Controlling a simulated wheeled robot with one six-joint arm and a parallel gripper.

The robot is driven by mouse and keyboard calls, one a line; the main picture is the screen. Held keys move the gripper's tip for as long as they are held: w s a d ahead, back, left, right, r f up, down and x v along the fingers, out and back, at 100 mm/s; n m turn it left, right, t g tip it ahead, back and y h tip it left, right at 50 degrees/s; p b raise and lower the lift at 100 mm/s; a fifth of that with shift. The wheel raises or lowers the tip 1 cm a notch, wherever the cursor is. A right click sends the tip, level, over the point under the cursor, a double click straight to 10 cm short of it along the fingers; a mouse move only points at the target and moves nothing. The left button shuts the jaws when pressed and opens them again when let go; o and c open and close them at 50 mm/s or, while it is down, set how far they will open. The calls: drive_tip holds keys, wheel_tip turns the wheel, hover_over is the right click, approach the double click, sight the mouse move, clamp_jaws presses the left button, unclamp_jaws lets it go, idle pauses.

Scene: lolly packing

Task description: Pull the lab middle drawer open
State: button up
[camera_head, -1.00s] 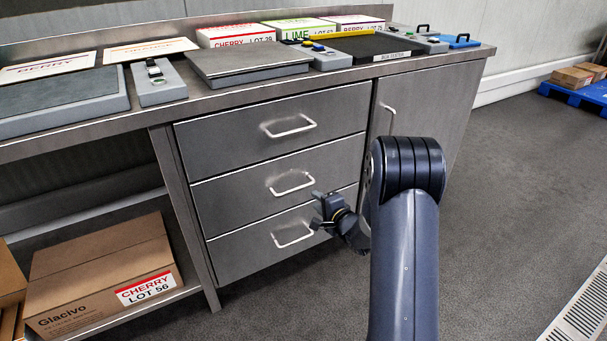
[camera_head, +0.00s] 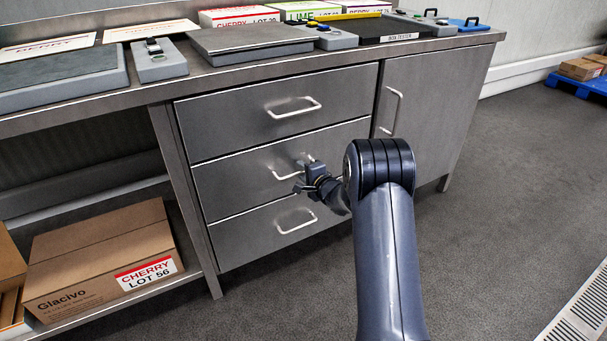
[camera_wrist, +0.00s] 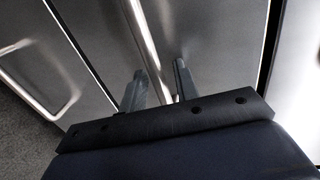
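The middle drawer (camera_head: 235,182) of the grey metal bench looks flush with the drawers above and below it. Its bar handle (camera_head: 284,174) is partly hidden by my gripper (camera_head: 306,176), which is at the handle's right end. In the wrist view the handle bar (camera_wrist: 146,40) runs down from the top and passes between the two fingers of my gripper (camera_wrist: 160,88). The fingers are apart, with space showing beside the bar, so the gripper looks open around it. Whether either finger touches the bar cannot be told.
The top drawer (camera_head: 240,120) and bottom drawer (camera_head: 250,235) are closed, each with a similar handle. A cupboard door (camera_head: 440,85) is at the right. A cardboard box (camera_head: 100,255) sits on the low shelf at the left. The floor in front is clear.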

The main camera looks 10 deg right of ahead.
drive_tip(key=shift+c, duration=0.3)
clamp_jaws()
idle(0.3)
